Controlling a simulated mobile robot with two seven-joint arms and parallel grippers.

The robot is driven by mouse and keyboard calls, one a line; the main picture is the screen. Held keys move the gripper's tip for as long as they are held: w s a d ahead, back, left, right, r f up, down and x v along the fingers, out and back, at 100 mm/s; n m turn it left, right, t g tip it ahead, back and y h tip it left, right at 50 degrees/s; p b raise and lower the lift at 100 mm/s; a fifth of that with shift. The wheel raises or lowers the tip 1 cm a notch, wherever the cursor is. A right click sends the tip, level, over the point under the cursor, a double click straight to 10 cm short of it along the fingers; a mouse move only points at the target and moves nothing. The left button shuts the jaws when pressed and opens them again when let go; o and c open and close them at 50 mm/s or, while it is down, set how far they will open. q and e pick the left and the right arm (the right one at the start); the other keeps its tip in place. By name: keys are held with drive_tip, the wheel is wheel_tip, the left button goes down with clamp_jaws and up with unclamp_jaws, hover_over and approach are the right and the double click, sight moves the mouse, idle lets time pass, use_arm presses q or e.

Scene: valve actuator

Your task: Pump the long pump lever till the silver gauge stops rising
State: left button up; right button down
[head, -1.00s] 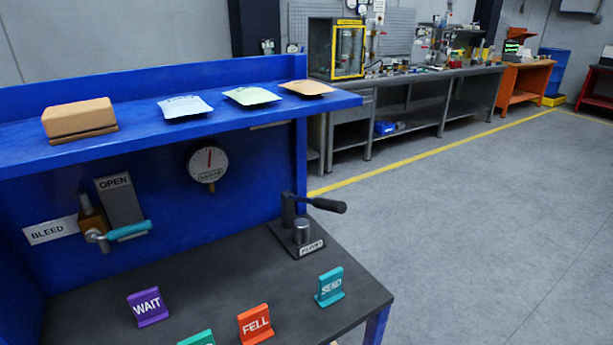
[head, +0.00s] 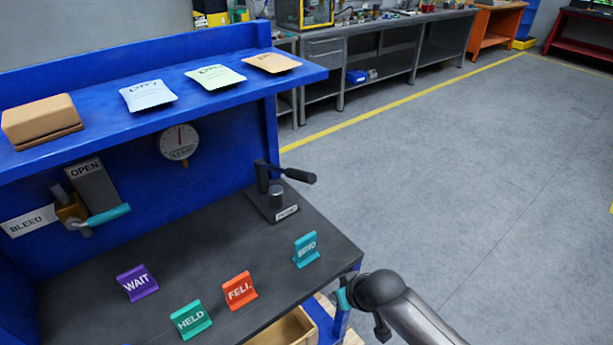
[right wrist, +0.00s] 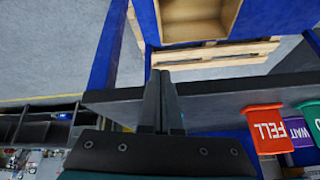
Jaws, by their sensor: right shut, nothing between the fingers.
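The pump (head: 276,196) stands at the right rear of the dark bench top. Its long lever (head: 298,174) has a black grip pointing right, past the bench's side edge. The round gauge (head: 179,142) hangs on the blue back panel with a pale face and a red needle pointing about straight up; its scale is too small to read. My right arm comes in at the lower right, by the bench's front corner, well apart from the lever. In the right wrist view my right gripper (right wrist: 162,78) is shut and empty, near the bench edge. My left gripper is out of view.
Signs stand on the bench (head: 95,285): WAIT (head: 137,284), HELD (head: 190,320), FELL (head: 239,291) and a teal one (head: 306,249). A teal-handled valve (head: 103,216) is at left. A shelf (head: 165,112) overhangs the bench. Floor at right is clear.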

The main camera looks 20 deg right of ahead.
drive_tip(key=w+r+t+y+p, duration=0.1)
drive_tip(key=w+r, duration=0.3)
drive_tip(key=r, duration=0.7)
drive_tip(key=w+d+r+t+p, duration=0.1)
drive_tip(key=w+r, duration=0.4)
drive_tip(key=r, duration=0.6)
drive_tip(key=w+d+r+t+y, duration=0.1)
drive_tip(key=w+r, duration=0.3)
drive_tip(key=r, duration=0.7)
drive_tip(key=shift+w+d+r+t+y+p, duration=0.2)
drive_tip(key=shift+w+r+t+y+p, duration=0.1)
drive_tip(key=shift+w+p, duration=0.1)
drive_tip(key=shift+w+a+f, duration=0.65)
drive_tip(key=shift+w+f, duration=0.25)
drive_tip(key=shift+f, duration=0.7)
drive_tip(key=shift+w+a+f, duration=0.6)
drive_tip(key=shift+w+f, duration=0.25)
drive_tip(key=shift+f, duration=0.8)
drive_tip(key=shift+w+a+f, duration=0.65)
drive_tip(key=shift+w+f, duration=0.25)
drive_tip(key=shift+f, duration=0.7)
drive_tip(key=shift+f, duration=0.1)
